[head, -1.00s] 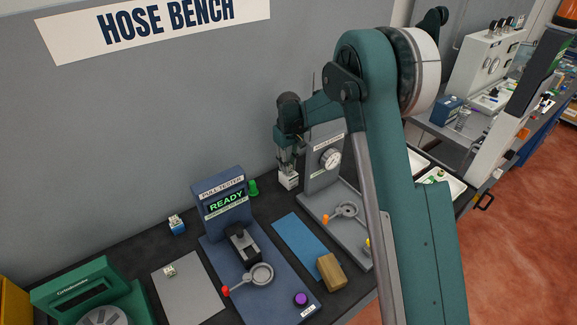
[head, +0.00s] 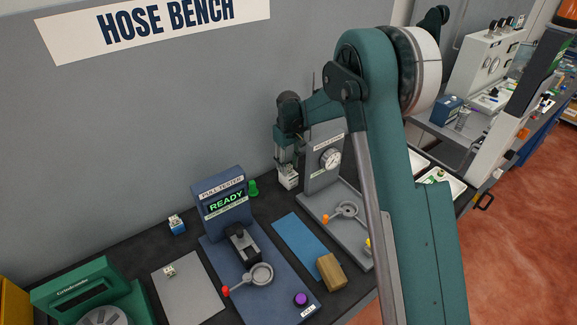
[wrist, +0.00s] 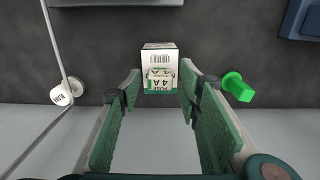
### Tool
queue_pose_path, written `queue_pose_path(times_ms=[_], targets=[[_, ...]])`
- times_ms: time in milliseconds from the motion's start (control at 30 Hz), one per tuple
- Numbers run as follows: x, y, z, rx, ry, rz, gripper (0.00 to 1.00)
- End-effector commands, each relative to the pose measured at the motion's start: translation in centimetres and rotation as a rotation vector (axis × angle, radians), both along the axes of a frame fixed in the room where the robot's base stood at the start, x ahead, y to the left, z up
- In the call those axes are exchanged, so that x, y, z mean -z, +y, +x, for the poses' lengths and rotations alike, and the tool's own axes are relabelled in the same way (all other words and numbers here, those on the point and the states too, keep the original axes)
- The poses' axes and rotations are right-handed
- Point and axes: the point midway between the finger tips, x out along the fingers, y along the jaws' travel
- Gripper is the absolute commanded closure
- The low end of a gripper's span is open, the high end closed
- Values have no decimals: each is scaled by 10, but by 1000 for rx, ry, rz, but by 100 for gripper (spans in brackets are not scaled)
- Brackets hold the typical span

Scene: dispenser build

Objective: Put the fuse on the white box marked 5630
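A white box with a barcode (wrist: 160,53) stands on the dark bench, straight ahead of my gripper in the wrist view. It also shows under my gripper in the head view (head: 288,180). A small pale piece marked 4 A (wrist: 160,78), seemingly the fuse, appears on the box; I cannot tell surely whether it is separate or part of the print. The number 5630 is not readable. My gripper (wrist: 159,83) is open, its green-padded fingers apart with visible gaps either side of the piece. My gripper (head: 286,162) is just above the box in the head view.
A green peg-like part (wrist: 236,86) lies right of the box, and a round white tag on a wire (wrist: 62,95) is left. The gauge stand (head: 325,165) is close to my gripper. The pull tester (head: 222,203) and a blue-white box (head: 177,225) are farther left.

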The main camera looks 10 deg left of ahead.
Motion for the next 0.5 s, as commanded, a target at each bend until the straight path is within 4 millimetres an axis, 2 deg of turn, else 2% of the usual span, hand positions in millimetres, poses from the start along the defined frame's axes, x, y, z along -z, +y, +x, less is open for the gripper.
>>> queue_pose_path(times_ms=[267, 500], targets=[[-35, 0, 0, 0, 0, 0, 65], [-74, 0, 0, 0, 0, 0, 65]])
